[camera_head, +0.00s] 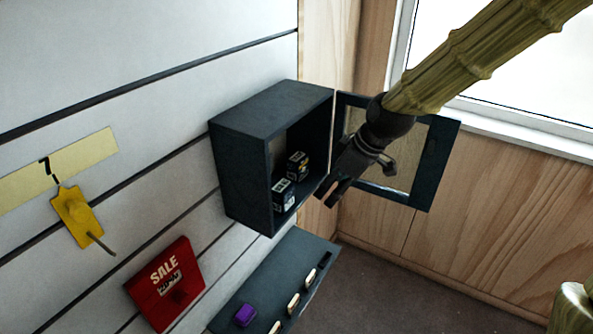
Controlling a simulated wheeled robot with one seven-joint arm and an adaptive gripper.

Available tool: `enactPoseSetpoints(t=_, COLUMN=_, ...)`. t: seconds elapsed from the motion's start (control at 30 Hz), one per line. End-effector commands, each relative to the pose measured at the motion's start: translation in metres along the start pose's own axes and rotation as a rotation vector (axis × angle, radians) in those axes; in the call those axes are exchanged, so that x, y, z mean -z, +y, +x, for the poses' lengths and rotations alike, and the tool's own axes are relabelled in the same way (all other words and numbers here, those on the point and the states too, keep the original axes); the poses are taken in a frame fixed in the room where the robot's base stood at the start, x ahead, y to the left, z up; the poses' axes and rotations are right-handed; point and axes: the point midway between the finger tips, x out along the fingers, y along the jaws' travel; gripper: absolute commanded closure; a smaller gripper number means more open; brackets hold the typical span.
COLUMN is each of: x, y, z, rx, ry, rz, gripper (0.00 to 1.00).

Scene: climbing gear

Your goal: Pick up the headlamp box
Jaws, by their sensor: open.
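Two small dark boxes with white print stand inside an open dark wall cabinet (262,110). The front box (283,195) is nearer the cabinet's lower front edge, and the rear box (298,165) is a little behind it. The print is too small to tell which is the headlamp box. My gripper (325,195) is open and empty, just right of the cabinet opening, with its fingers pointing down and left. It appears apart from both boxes. The far inside of the cabinet is in shadow.
The cabinet's framed door (436,165) stands open behind my gripper. Below is a dark shelf (262,290) with a purple item (245,315) and several pale pieces. A window is upper right.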

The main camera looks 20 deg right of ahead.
Motion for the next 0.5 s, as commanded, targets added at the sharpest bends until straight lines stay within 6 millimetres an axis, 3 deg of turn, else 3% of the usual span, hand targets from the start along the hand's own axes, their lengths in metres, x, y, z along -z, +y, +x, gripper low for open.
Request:
enactPoseSetpoints(t=0.03, x=-0.001, y=0.013, z=0.013, rx=0.003, ry=0.022, rz=0.001, gripper=0.42)
enactPoseSetpoints(t=0.3, x=0.007, y=0.078, z=0.031, rx=0.000, ry=0.110, rz=0.002, gripper=0.42)
enactPoseSetpoints(t=0.5, x=0.006, y=0.103, z=0.034, rx=-0.007, ry=0.136, rz=0.006, gripper=0.42)
